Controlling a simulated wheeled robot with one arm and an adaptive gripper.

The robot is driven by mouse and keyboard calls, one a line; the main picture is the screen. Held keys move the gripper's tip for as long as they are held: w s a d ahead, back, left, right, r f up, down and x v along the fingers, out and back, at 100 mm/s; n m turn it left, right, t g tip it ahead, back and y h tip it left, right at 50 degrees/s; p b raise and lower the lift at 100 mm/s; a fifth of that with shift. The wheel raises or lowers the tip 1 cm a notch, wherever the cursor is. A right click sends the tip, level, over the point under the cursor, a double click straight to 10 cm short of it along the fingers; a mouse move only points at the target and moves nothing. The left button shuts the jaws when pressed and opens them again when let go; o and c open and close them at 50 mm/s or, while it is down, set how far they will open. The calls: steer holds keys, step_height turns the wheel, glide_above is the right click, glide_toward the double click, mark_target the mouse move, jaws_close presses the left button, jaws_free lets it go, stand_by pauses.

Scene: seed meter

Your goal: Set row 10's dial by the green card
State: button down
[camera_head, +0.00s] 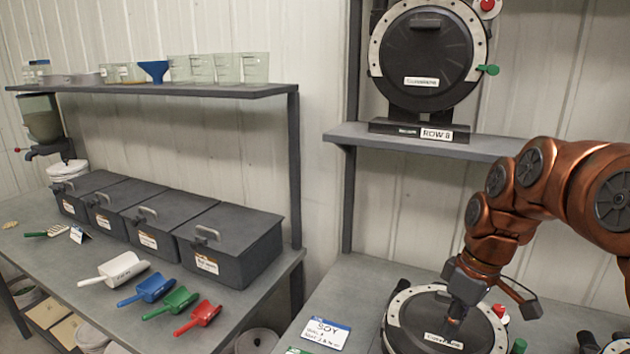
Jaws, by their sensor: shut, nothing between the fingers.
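A round black seed meter (408,321) with a pale rim lies on the bench at the lower right. Its row label is not in view, so I cannot tell whether it is row 10. A green knob (519,346) and a red knob (498,310) show at its right side. My gripper (456,322) is shut and empty, pointing down over the meter's face; I cannot tell whether it touches. A green-edged card (297,351) is mostly cut off at the bottom edge. A blue-edged card (326,334) reading SOY lies just above it.
Another meter (425,60), labelled ROW 8, stands on the shelf (490,145) above. More dark parts (588,342) are at the lower right corner. On the left bench are grey lidded bins (235,240) and several scoops (150,290).

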steer(key=w+d+n, duration=0.2)
steer(key=w+d, duration=0.6)
steer(key=d, duration=0.1)
steer(key=n+t+p, duration=0.1)
steer(key=n+t, duration=0.1)
glide_toward(504, 315)
steer(key=shift+s+a+f+b, duration=0.25)
steer(key=shift+f+b, duration=0.1)
steer(key=shift+f, duration=0.6)
steer(key=shift+s+a+f+b, duration=0.1)
steer(key=shift+a+f+b, duration=0.2)
steer(key=shift+f, duration=0.6)
steer(key=shift+s+a+f+b, duration=0.2)
steer(key=shift+f+b, duration=0.2)
steer(key=shift+f, duration=0.55)
steer(key=shift+w+a, duration=0.25)
steer(key=shift+w+d+b, duration=0.3)
steer(key=shift+w+b, duration=0.05)
steer(key=shift+b, duration=0.75)
steer(key=shift+w+d+b, duration=0.1)
steer(key=shift+w+b, duration=0.35)
steer(key=shift+b, duration=0.05)
steer(key=shift+d, duration=0.2)
